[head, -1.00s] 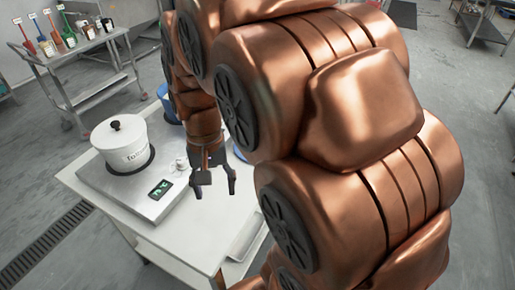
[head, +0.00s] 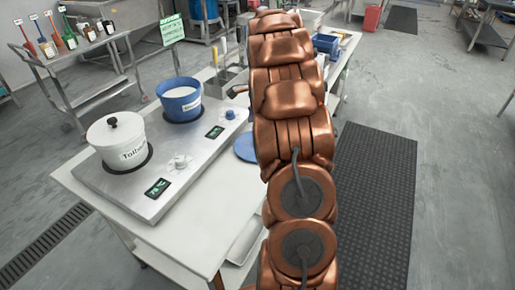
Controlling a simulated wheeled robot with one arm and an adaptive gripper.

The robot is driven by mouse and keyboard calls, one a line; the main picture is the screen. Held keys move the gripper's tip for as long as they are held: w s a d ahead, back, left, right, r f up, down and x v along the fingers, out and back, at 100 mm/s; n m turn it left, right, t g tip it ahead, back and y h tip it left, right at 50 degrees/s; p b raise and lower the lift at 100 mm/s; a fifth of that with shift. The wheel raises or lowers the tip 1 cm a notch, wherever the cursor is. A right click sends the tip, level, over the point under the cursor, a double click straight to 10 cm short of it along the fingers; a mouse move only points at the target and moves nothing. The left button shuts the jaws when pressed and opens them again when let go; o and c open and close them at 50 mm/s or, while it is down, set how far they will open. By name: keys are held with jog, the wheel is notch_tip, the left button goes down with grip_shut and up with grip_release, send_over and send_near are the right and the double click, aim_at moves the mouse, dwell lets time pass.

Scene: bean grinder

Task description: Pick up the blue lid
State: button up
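The blue lid (head: 245,149) lies flat on the white table, to the right of the steel hob. My arm covers its right part. A blue pot (head: 182,106) with a pale label stands open on the far burner, with pale contents. My arm stretches away over the table's right side, and my gripper is hidden behind its links. I cannot see it touching or holding anything.
A white pot (head: 120,148) with a white lid and black knob stands on the hob's near burner. The steel hob (head: 155,200) has knobs and green displays. The table's front right (head: 205,225) is clear. A blue tray (head: 326,43) stands farther back.

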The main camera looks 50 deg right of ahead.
jog(key=shift+w+d+f+m, duration=0.1)
jog(key=shift+d+f+m, duration=0.2)
jog(key=shift+d, duration=0.35)
jog(key=shift+d+f+m, duration=0.2)
jog(key=shift+d+f, duration=0.15)
jog(key=shift+d, duration=0.25)
jog(key=shift+d+f, duration=0.1)
jog(key=shift+f, duration=0.85)
jog(key=shift+w+a+f+p, duration=0.1)
jog(key=shift+w+f+p, duration=0.15)
jog(key=shift+f, duration=0.75)
jog(key=shift+w+a+f+p, duration=0.15)
jog(key=shift+f+p, duration=0.25)
jog(key=shift+f, duration=0.6)
jog(key=shift+w+f+p, duration=0.2)
jog(key=shift+f+p, duration=0.1)
jog(key=shift+f, duration=0.7)
grip_shut()
